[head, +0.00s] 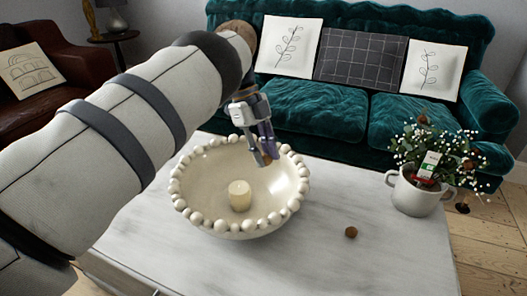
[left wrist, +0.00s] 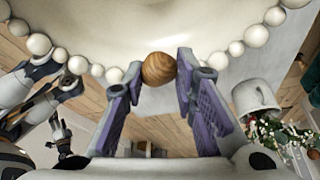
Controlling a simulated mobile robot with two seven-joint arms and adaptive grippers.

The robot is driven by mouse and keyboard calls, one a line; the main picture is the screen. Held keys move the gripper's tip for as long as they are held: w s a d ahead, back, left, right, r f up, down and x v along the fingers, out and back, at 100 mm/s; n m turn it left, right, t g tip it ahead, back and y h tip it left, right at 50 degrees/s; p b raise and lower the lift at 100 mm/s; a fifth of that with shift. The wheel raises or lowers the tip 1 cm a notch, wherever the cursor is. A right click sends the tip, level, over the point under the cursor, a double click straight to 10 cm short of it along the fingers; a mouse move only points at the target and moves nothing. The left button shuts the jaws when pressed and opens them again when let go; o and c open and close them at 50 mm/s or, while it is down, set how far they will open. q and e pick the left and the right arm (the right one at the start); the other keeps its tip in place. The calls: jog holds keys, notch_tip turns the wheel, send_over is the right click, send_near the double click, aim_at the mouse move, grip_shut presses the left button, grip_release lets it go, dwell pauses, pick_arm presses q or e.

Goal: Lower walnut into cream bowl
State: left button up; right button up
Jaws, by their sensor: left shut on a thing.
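The cream bowl (head: 215,222) with a beaded rim stands on the pale table, with a short cream candle (head: 239,196) inside. My left gripper (head: 267,155) is at the bowl's far right side in the head view, with its fingers pointing down near the rim. It is shut on a brown walnut (head: 266,159), mostly hidden there by the fingers. In the left wrist view the walnut (left wrist: 158,69) sits between the purple-padded fingertips, in front of the bowl's beaded rim (left wrist: 250,36). Something like my right gripper (left wrist: 65,145) shows small at the left there; its jaw state is unclear.
Another brown ball like a walnut (head: 351,232) lies on the table (head: 300,262) right of the bowl. A white pot (head: 416,195) with a flowering plant stands at the table's right. A green sofa (head: 325,110) is behind. The table's front right is clear.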

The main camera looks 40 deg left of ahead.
pick_arm(q)
jog(key=b, duration=0.3)
send_over(268, 212)
jog(key=a, duration=0.2)
jog(key=shift+f, duration=3.85)
jog(key=shift+d+f+b, duration=0.15)
jog(key=shift+f+b, duration=0.4)
jog(key=shift+f, duration=0.6)
jog(key=shift+d+f+b, duration=0.1)
jog(key=shift+f+b, duration=0.45)
jog(key=shift+f, duration=0.6)
pick_arm(e)
jog(key=shift+g, duration=0.3)
jog(key=shift+w+f+x, duration=0.15)
jog(key=shift+w+x, duration=0.05)
jog(key=shift+x, duration=0.95)
jog(key=shift+w+f+x, duration=0.1)
jog(key=shift+w+x, duration=0.1)
jog(key=shift+x, duration=0.95)
pick_arm(q)
jog(key=shift+f+b, duration=1.35)
jog(key=shift+f, duration=1.1)
pick_arm(e)
jog(key=shift+s+f, duration=0.2)
jog(key=shift+f, duration=0.35)
jog(key=shift+s+f, duration=0.2)
jog(key=shift+f, duration=0.4)
pick_arm(q)
jog(key=o, duration=0.8)
jog(key=shift+o, duration=0.2)
